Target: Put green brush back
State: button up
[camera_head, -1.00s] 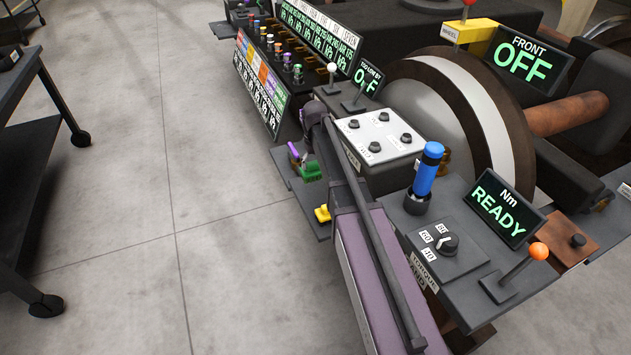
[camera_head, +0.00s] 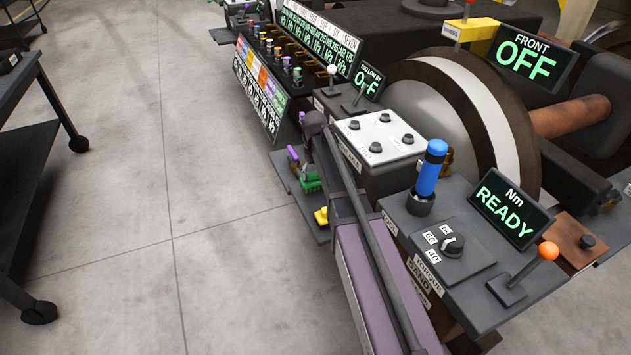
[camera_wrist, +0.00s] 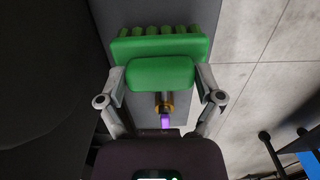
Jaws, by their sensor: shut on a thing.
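The green brush (camera_wrist: 160,47) fills the top middle of the wrist view, with its ribbed bristle side away from me. My gripper (camera_wrist: 160,76) is shut on its block-like green handle, one finger on each side. In the head view the brush (camera_head: 311,184) shows small, just left of my arm, over or on a low grey shelf (camera_head: 317,229) on the bench's side. I cannot tell whether it touches the shelf. My gripper is mostly hidden behind my arm there.
A purple-handled item (camera_head: 292,153) stands close to the brush, and a yellow piece (camera_head: 321,215) is nearer on the shelf. A control box (camera_head: 380,135), blue tool (camera_head: 430,168) and torque panel (camera_head: 453,243) are to the right. Open floor lies left, before a dark cart (camera_head: 40,150).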

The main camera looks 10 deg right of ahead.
aim_at(315, 172)
jog(key=shift+f+b, duration=0.65)
jog(key=shift+f, duration=0.3)
jog(key=shift+f, duration=0.2)
jog(key=o, duration=0.7)
jog(key=shift+o, duration=0.2)
jog(key=shift+r, duration=0.2)
notch_tip(315, 172, up, 12)
jog(key=p, duration=1.2)
jog(key=shift+w, duration=0.1)
